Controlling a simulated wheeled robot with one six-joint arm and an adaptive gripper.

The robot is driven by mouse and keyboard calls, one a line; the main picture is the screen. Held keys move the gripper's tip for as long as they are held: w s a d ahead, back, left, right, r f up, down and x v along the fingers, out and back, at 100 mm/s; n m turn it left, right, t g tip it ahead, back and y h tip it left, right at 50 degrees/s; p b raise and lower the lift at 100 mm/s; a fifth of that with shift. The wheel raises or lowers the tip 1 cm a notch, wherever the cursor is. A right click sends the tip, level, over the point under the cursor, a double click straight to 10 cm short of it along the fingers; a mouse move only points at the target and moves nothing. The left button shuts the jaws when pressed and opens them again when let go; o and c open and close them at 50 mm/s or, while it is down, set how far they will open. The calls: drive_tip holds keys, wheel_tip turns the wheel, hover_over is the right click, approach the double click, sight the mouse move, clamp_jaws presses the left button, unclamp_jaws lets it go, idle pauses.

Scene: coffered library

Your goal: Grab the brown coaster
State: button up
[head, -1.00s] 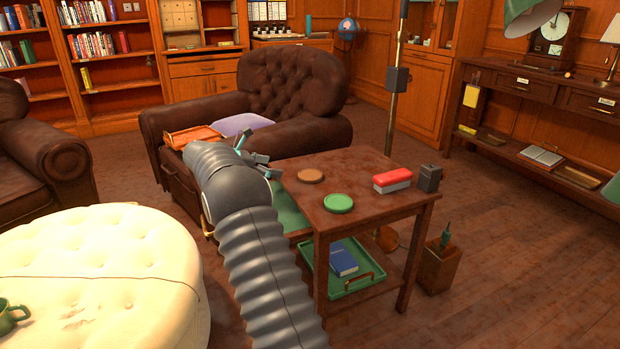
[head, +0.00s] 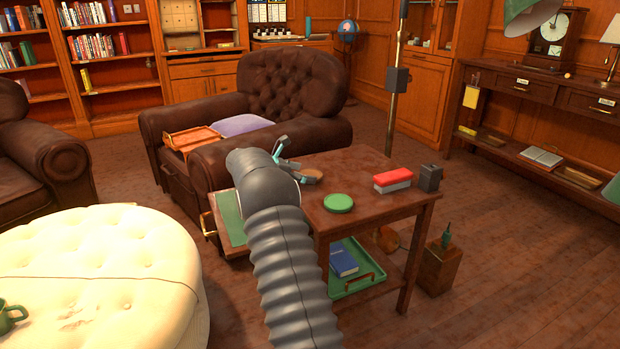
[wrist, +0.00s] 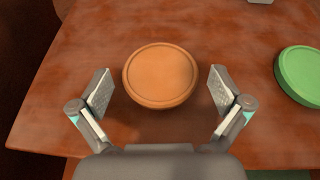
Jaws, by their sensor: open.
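The brown coaster (wrist: 160,75) is a round, flat disc with a raised rim, lying on the wooden side table (wrist: 215,30). In the wrist view it sits between and slightly beyond the two fingertips, with a gap on each side. My gripper (wrist: 160,90) is open and empty, one finger to the left and one to the right of the coaster. In the head view my gripper (head: 292,163) is over the table's left part, and the coaster (head: 313,173) is partly hidden by it.
A green coaster (head: 338,203) lies to the right of the brown one. A red-topped block (head: 392,181) and a dark grey box (head: 430,178) stand at the table's right end. A brown armchair (head: 295,95) is close behind the table.

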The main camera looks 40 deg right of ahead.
drive_tip(key=shift+s+d+f, duration=0.1)
drive_tip(key=shift+d+f, duration=0.1)
drive_tip(key=shift+d, duration=0.35)
drive_tip(key=c, duration=1)
drive_tip(key=shift+o, duration=0.2)
